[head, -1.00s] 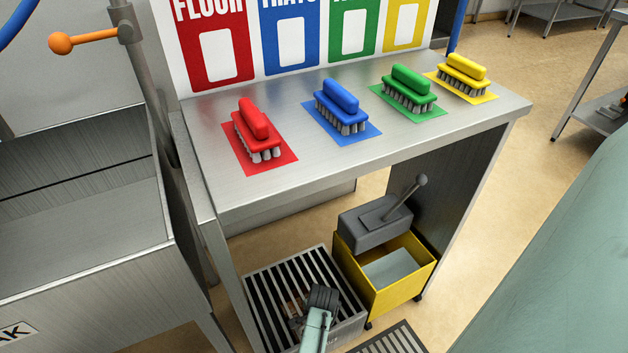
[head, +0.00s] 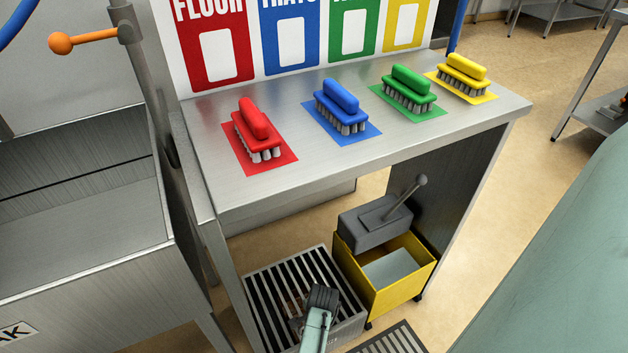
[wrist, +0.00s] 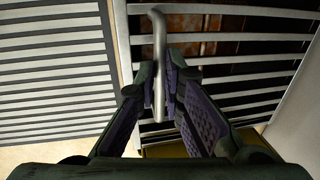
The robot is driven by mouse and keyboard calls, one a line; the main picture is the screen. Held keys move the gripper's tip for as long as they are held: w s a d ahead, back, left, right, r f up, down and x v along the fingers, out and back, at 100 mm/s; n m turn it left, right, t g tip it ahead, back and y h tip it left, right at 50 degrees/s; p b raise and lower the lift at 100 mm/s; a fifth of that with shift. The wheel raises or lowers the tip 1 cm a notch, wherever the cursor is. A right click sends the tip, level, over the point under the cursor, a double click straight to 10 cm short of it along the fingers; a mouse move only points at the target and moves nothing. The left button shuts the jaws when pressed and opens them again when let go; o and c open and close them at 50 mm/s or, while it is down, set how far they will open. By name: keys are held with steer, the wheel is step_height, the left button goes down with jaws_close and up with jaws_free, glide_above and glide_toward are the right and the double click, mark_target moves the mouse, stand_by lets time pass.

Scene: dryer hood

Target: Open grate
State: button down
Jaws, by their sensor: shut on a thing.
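The metal grate (head: 280,285), with dark gaps between its bars, lies low under the steel table. It also shows in the wrist view (wrist: 225,62), with rusty brown surfaces below its bars. A bent round metal handle (wrist: 158,45) stands up from the grate. My gripper (head: 322,298) is over the front right part of the grate. In the wrist view its fingers (wrist: 161,85) are closed around the handle, one on each side. The grate looks flat and seated. The gripper hides the handle in the head view.
A yellow mop bucket (head: 400,280) with a grey wringer (head: 375,225) stands right beside the grate. A second slatted grate (head: 395,342) lies at front right. The steel table (head: 250,190) with several coloured brushes is above. A steel sink (head: 80,250) stands left.

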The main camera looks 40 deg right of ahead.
steer(key=shift+g, duration=0.7)
steer(key=r+p, duration=0.1)
steer(key=w+r+p, duration=0.1)
steer(key=r, duration=0.1)
steer(key=r+p, duration=0.1)
steer(key=p, duration=0.1)
steer(key=shift+w+d+r, duration=0.15)
steer(key=shift+w+d, duration=0.05)
steer(key=shift+w, duration=0.05)
steer(key=c, duration=2.2)
jaws_free()
steer(key=o, duration=0.5)
steer(key=r, duration=0.8)
steer(key=s+r, duration=0.1)
steer(key=r, duration=0.2)
steer(key=shift+a+r, duration=0.1)
steer(key=shift+r, duration=0.3)
steer(key=shift+c, duration=0.4)
